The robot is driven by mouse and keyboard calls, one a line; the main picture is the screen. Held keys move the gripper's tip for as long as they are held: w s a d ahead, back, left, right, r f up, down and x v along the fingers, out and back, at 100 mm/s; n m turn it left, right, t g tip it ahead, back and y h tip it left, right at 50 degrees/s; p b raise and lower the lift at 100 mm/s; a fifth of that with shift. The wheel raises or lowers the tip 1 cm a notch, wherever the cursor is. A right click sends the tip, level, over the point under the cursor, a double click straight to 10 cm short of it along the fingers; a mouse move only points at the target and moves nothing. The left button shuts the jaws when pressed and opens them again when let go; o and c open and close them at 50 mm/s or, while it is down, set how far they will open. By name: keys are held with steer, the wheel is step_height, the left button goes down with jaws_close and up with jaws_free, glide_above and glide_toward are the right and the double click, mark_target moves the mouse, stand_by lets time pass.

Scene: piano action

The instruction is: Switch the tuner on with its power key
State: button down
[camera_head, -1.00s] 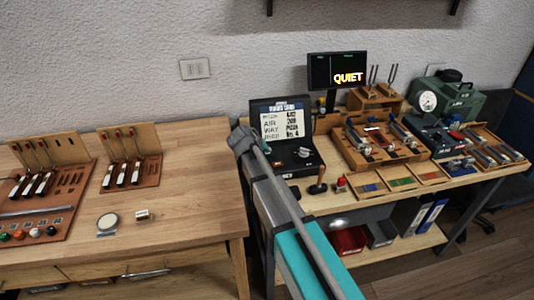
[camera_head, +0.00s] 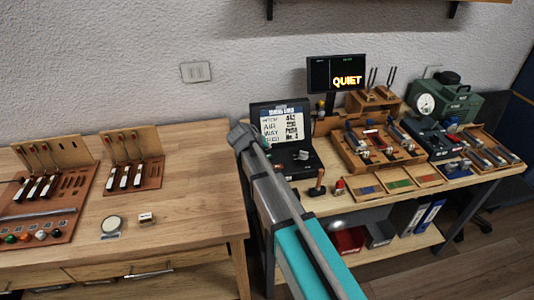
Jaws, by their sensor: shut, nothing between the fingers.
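I cannot tell for sure which device is the tuner, and no power key can be made out at this size. A black open case (camera_head: 299,158) stands on the right bench, with a printed card (camera_head: 281,126) in its lid and small knobs or parts on its lower half. Behind it a dark screen (camera_head: 322,73) shows "QUIET" in orange letters. My arm, grey and teal, rises from the bottom edge to just left of the case and covers part of the bench edge.
The left bench (camera_head: 190,190) has a wide bare top. It holds wooden key models (camera_head: 132,175), a round disc (camera_head: 111,224) and a small block (camera_head: 146,218). Wooden trays (camera_head: 368,150) and a green machine (camera_head: 455,103) crowd the right bench. A gap separates the benches.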

steer(key=shift+r+p, duration=1.7)
steer(key=shift+r, duration=0.25)
